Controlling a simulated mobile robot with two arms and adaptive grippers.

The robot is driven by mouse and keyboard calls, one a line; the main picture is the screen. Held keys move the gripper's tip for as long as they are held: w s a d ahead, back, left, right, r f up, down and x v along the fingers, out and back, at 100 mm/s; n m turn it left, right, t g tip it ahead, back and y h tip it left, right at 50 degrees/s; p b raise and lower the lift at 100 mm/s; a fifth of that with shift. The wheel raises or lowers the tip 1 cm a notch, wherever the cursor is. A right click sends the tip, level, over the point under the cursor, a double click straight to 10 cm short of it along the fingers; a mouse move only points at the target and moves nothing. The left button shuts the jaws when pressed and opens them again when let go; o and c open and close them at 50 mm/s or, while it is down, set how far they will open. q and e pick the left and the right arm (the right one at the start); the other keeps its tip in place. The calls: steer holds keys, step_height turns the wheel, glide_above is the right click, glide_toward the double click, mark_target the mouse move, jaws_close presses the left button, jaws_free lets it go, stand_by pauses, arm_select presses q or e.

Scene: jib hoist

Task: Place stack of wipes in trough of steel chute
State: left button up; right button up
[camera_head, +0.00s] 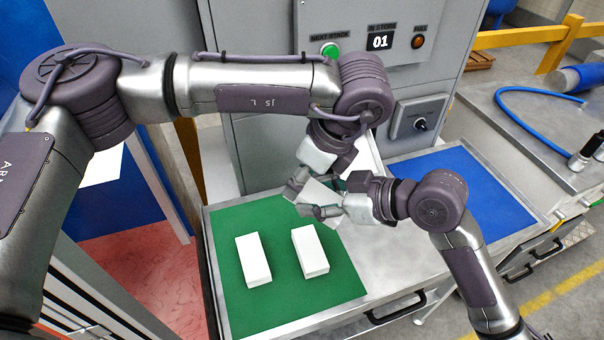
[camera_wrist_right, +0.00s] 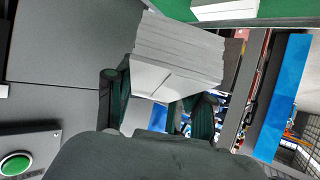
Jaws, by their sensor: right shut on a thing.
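A white layered stack of wipes (camera_wrist_right: 178,58) is between the fingers of my right gripper (camera_wrist_right: 155,108) in the right wrist view. In the head view, that stack (camera_head: 318,193) is tilted above the back of the green mat, and my right gripper (camera_head: 333,207) reaches it from the right. My left gripper (camera_head: 303,180) is close beside the same stack; its fingers are partly hidden, so I cannot tell whether it touches. Two more white stacks lie on the mat, one left (camera_head: 253,260) and one right (camera_head: 310,251). A pale sloped surface (camera_head: 366,158), possibly the steel chute, shows behind the grippers, mostly hidden.
The green mat (camera_head: 232,305) and a blue mat (camera_head: 450,188) lie on a steel table (camera_head: 400,255). A grey cabinet with a green button (camera_head: 330,50), an "01" display (camera_head: 380,42) and a dial (camera_head: 420,123) stands behind. The blue mat is clear.

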steer(key=o, duration=1.3)
steer(key=shift+s+a, duration=0.15)
